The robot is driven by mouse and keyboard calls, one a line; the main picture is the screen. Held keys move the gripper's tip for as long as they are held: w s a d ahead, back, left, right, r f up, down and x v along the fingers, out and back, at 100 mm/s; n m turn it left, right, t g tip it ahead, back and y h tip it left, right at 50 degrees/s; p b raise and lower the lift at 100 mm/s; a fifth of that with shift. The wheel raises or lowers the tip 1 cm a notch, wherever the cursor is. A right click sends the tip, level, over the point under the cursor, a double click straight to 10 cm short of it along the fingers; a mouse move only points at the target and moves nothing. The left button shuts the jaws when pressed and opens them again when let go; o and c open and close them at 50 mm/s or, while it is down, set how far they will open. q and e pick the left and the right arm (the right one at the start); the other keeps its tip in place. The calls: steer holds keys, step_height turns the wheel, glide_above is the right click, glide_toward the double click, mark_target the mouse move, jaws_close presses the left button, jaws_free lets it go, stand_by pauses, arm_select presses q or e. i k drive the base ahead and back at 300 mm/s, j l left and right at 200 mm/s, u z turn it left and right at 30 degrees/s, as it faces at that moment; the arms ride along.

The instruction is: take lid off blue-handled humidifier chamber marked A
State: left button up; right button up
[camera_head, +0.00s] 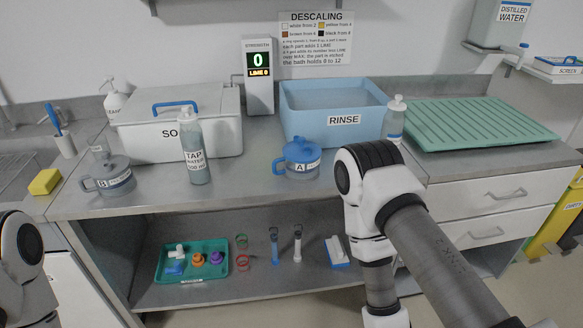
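The humidifier chamber marked A (299,166) stands upright on the counter in the middle, in front of the rinse tub. It has a blue handle on its left side, and its blue lid (299,149) sits on top. A second chamber marked B (112,181), with a greyish body, stands at the counter's left. My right arm comes in from the lower right, bends just right of chamber A and runs down past the counter's front; its gripper is out of frame. Only part of my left arm shows at the left edge, and its gripper is out of frame.
A blue rinse tub (330,120), a white lidded soak box (150,131) and a tap water bottle (194,150) stand near chamber A. A spray bottle (394,118) and green drain rack (478,122) are at right. A teal tray (191,264) sits on the lower shelf.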

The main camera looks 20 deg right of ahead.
mark_target(300, 151)
steer(key=l+z, duration=0.35)
steer(key=l, duration=1.7)
